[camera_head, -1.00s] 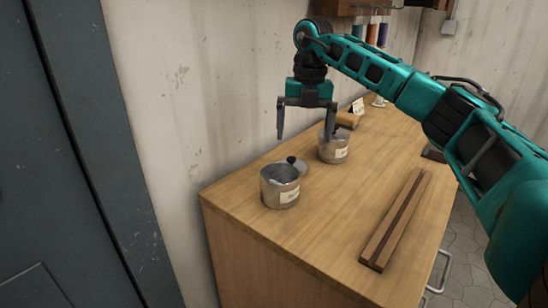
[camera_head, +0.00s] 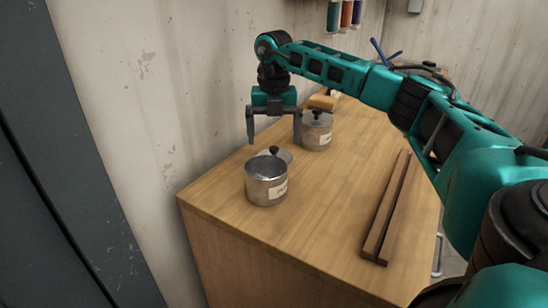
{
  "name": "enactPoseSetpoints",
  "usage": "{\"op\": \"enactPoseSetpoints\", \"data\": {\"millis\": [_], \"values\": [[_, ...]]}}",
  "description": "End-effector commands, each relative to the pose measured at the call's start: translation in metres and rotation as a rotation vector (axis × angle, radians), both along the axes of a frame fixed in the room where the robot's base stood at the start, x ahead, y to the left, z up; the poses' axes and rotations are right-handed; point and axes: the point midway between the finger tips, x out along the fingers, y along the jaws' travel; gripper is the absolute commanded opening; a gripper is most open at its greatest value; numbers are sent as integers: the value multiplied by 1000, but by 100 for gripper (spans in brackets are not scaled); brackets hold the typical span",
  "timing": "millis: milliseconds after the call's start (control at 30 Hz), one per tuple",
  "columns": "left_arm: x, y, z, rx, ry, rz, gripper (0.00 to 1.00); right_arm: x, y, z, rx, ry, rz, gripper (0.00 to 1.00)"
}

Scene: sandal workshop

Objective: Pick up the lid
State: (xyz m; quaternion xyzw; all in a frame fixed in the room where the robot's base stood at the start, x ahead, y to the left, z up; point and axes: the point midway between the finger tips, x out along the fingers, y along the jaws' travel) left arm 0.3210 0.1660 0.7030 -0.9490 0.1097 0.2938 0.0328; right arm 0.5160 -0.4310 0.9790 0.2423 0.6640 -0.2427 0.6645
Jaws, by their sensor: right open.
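The grey metal lid (camera_head: 285,155) with a round black knob lies just behind the near metal pot (camera_head: 266,186), partly hidden by its rim. I cannot tell whether it lies flat on the wood or leans on the pot. The near pot is open at the top and has a pale label. My right gripper (camera_head: 274,141) points down, open and empty, with its two fingers apart above and around the lid's knob in the picture. My left gripper is not in view.
A second labelled pot (camera_head: 316,134) with a black-knobbed lid on it stands behind, close to my right finger. A dark-striped wooden bar (camera_head: 391,210) lies on the right of the wooden cabinet top (camera_head: 322,220). A wall (camera_head: 150,90) runs along the left.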

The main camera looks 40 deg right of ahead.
Motion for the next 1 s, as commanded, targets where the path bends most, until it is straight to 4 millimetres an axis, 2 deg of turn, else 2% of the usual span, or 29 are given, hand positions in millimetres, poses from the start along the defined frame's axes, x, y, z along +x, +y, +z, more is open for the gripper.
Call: {"op": "enactPoseSetpoints", "data": {"millis": [200, 300, 567, 933, 1000], "values": [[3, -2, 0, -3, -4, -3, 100, 1, -3, -35, 0, 4, -1, 100], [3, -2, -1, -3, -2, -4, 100, 1, -3, -43, 1, 2, -1, 100], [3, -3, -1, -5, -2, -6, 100, 1, -3, -46, 1, 1, 0, 100], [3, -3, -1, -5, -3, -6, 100, 1, -3, -46, 0, 0, 0, 66], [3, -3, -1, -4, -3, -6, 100, 1, -3, -46, 1, -1, 0, 64]]}}
